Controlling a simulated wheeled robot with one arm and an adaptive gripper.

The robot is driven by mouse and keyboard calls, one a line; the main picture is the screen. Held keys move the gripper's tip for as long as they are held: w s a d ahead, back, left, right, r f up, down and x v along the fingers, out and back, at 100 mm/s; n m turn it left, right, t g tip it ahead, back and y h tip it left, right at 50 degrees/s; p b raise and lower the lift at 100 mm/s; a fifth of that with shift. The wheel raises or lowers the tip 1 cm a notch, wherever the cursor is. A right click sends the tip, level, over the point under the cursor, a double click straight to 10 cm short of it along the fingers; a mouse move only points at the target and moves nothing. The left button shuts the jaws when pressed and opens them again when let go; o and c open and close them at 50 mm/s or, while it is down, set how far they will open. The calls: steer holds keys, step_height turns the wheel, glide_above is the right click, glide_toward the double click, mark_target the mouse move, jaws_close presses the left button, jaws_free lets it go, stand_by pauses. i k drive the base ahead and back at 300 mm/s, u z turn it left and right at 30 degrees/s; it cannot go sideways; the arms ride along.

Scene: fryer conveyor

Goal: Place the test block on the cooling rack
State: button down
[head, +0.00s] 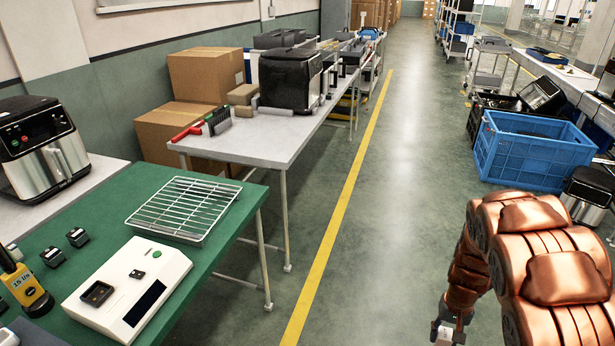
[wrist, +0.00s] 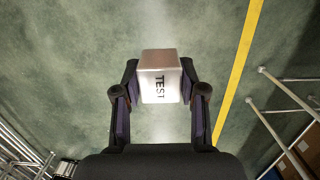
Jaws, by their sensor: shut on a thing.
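The test block (wrist: 160,72) is a silvery cube marked "TEST". In the wrist view it sits between the fingers of my gripper (wrist: 160,92), which is shut on it. It is held over the open floor, clear of any table. In the head view my gripper (head: 446,334) shows only partly at the bottom edge, below my copper-coloured arm. The cooling rack (head: 184,208) is a silver wire grid lying on the green-topped table at the left, well to the left of my gripper. Its top looks empty.
On the green table (head: 120,212), a white device (head: 128,290) stands in front of the rack, with small black blocks and a yellow tool nearby. An air fryer (head: 40,150) stands at the left. A blue crate (head: 530,150) is on the floor at right. The aisle floor (head: 385,190) is clear.

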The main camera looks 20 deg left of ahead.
mark_target(186, 202)
steer(key=i, duration=2)
steer(key=u, duration=3.5)
